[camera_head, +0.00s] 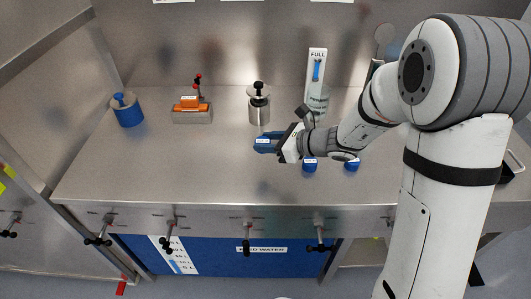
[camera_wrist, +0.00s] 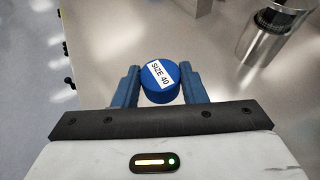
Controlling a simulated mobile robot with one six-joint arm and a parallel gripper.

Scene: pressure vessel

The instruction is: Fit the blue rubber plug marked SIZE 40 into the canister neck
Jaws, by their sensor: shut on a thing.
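The blue rubber plug (camera_wrist: 159,86) sits between my gripper's blue fingers (camera_wrist: 160,87) in the wrist view, with the SIZE 40 label facing the camera. The fingers touch it on both sides. In the head view my gripper (camera_head: 265,143) is above the steel bench, with the plug's white label showing at its fingertips. Part of a metal canister (camera_wrist: 262,40) shows at the upper right of the wrist view. In the head view a steel canister (camera_head: 259,112) with a black-knobbed top stands behind my gripper; I cannot tell whether its neck is open.
Two more blue labelled plugs, one left (camera_head: 309,166) and one right (camera_head: 351,165), stand on the bench beside my gripper. A blue pot (camera_head: 127,113), an orange-topped block (camera_head: 191,112) and an upright FULL gauge (camera_head: 316,75) stand farther back. The bench's left front is clear.

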